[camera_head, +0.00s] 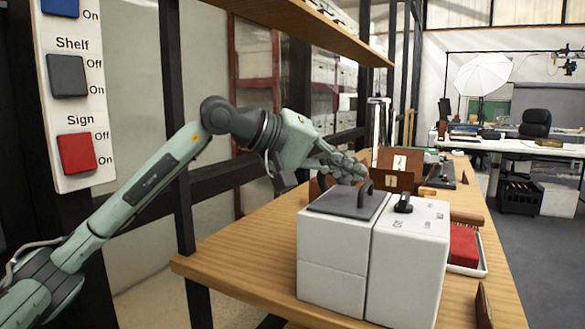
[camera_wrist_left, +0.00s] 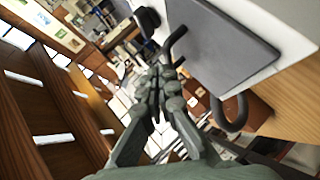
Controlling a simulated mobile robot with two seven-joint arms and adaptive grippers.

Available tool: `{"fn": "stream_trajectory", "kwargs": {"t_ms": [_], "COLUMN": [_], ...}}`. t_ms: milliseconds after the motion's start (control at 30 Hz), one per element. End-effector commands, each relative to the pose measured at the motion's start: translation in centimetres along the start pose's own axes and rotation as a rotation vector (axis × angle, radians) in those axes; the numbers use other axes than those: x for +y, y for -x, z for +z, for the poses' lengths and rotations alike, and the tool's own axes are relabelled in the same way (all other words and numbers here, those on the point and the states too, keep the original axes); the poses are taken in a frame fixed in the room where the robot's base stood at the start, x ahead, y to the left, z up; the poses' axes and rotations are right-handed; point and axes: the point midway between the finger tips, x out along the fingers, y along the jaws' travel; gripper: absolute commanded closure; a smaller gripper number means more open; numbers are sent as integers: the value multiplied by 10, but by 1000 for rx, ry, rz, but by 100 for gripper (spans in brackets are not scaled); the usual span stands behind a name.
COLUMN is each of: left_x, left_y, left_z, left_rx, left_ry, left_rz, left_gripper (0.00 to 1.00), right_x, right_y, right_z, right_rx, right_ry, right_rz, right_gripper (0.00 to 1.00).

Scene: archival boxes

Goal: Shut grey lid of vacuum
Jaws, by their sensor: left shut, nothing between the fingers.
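The vacuum is a white box-shaped unit (camera_head: 332,240) on the wooden table, with a grey lid (camera_head: 342,202) on top of its left half. The lid looks flat or nearly flat; I cannot tell whether it is fully seated. A dark handle (camera_head: 366,188) stands up at the lid's right edge. In the left wrist view the grey lid (camera_wrist_left: 222,42) fills the upper right, with dark loops near its edges. My left gripper (camera_head: 358,172) is just above the lid's far side, by the handle; its fingers (camera_wrist_left: 158,82) are together and empty. Contact is unclear. My right gripper is not in view.
The white right half (camera_head: 408,262) carries a black catch (camera_head: 403,204). A red item in a white tray (camera_head: 466,248) lies to the right. Brown boxes (camera_head: 398,170) stand behind. A shelf (camera_head: 310,22) hangs above. The table's left front is clear (camera_head: 245,248).

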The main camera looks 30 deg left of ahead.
Motion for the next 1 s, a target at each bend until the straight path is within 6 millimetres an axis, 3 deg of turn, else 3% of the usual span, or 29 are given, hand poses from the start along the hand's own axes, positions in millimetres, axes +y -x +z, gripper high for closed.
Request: {"fn": "stream_trajectory", "kwargs": {"t_ms": [300,900,1000], "left_x": [-1,4,14], "left_y": [-5,0,11], "left_z": [4,2,-2], "left_rx": [0,0,4], "left_ry": [0,0,-2], "left_rz": [1,1,2], "left_gripper": [100,100,100], "right_x": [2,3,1], "right_y": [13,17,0], "right_z": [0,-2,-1], "right_rx": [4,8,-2], "right_ry": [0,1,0], "right_rz": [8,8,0], "right_gripper": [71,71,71]}}
